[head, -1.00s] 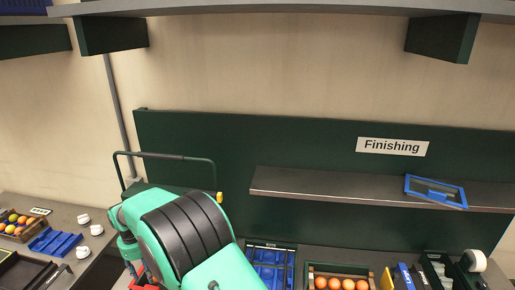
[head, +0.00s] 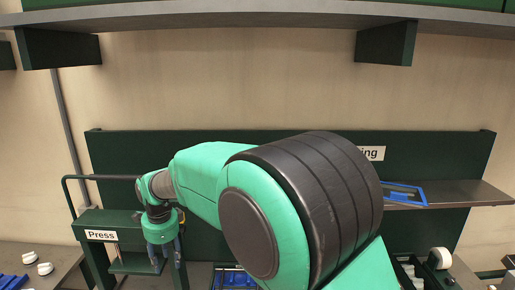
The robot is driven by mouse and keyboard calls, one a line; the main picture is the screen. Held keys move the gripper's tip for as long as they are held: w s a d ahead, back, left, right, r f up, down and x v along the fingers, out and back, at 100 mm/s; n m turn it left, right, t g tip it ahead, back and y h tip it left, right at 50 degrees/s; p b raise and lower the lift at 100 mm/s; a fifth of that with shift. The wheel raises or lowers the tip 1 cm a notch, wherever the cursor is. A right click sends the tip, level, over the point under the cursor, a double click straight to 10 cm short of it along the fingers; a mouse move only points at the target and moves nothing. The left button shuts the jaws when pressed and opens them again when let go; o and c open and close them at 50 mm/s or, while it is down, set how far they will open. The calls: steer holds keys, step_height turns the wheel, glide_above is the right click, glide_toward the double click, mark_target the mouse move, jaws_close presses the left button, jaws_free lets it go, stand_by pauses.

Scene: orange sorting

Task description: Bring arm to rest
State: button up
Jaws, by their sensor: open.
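My green and black arm fills the middle of the head view and reaches across to the left. My gripper (head: 165,256) hangs at its end, pointing down in front of the press (head: 100,234). Its fingers are small and dark in this view, set apart, with nothing seen between them. I cannot tell how far the gripper is from the press. The crate of oranges seen earlier is now hidden behind my arm.
A shelf (head: 468,193) on the green back panel holds a blue frame (head: 424,197). A blue tray (head: 238,280) shows below my arm. A white roll (head: 440,257) stands at the right, and white cups (head: 45,268) stand at the far left.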

steer(key=s+d+r+n+t+b, duration=0.1)
steer(key=s+d+r+n+b, duration=0.15)
steer(key=d, duration=0.75)
steer(key=s+d+r+n+b, duration=0.2)
steer(key=s+d+r, duration=0.1)
steer(key=d, duration=0.7)
steer(key=s+d+r+n+t+b, duration=0.1)
steer(key=s+d+r+n+b, duration=0.15)
steer(key=d, duration=0.85)
steer(key=s+d+f+n+t+b, duration=0.1)
steer(key=s+d+f+n+b, duration=0.2)
steer(key=s+d, duration=0.6)
steer(key=s+d+f+n+t+h+b, duration=0.1)
steer(key=s+d+f+n+b, duration=0.2)
steer(key=s+d+f, duration=0.3)
steer(key=s+d+b, duration=0.1)
steer(key=s+d, duration=0.3)
steer(key=s, duration=0.4)
steer(key=shift+f, duration=0.15)
